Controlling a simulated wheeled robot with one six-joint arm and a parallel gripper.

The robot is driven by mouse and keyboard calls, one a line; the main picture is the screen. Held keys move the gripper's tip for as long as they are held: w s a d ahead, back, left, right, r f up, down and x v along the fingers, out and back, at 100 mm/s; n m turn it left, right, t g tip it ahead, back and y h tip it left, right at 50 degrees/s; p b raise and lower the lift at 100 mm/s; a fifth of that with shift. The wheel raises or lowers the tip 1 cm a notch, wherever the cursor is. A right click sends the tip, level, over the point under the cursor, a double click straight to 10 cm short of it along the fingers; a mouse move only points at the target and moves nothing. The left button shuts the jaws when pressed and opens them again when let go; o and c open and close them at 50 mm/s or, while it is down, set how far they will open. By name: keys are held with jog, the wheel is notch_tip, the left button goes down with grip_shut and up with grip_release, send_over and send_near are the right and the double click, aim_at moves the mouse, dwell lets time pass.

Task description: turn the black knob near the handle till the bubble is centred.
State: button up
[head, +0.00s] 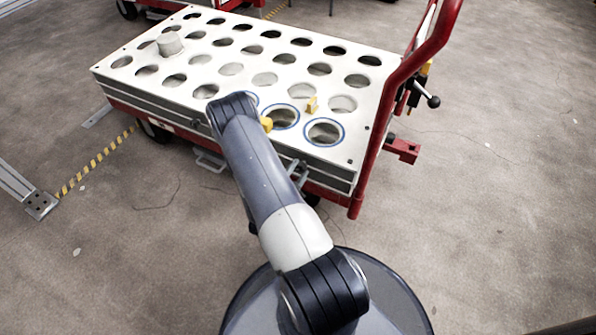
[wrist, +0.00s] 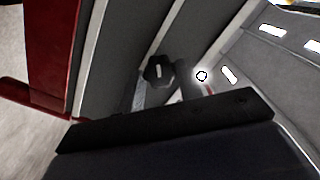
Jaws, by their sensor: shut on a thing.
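The black knob (wrist: 158,71), with a pale mark on its face, is in the middle of the wrist view, beside a grey metal panel. My gripper (wrist: 165,90) is shut on the knob; its dark body fills the bottom of that view, and the fingers are poorly lit. Just right of the knob is a small bright round spot with a dark ring (wrist: 202,76), perhaps the level; I cannot tell where its bubble sits. In the head view my arm hides the gripper and this knob. The cart's red handle (head: 408,72) rises at the right.
A black ball-ended lever (head: 433,101) juts right of the handle. Floor is clear at right.

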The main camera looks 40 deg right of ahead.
dwell(0.3)
jog(key=o, duration=1)
jog(key=shift+a, duration=0.15)
jog(key=p+v, duration=0.2)
jog(key=v, duration=0.8)
jog(key=shift+s+a+f, duration=0.1)
jog(key=shift+s+a, duration=0.1)
jog(key=shift+a, duration=0.05)
jog(key=shift+d, duration=0.15)
jog(key=shift+b+x, duration=1)
jog(key=shift+x, duration=4.3)
jog(key=shift+w, duration=0.1)
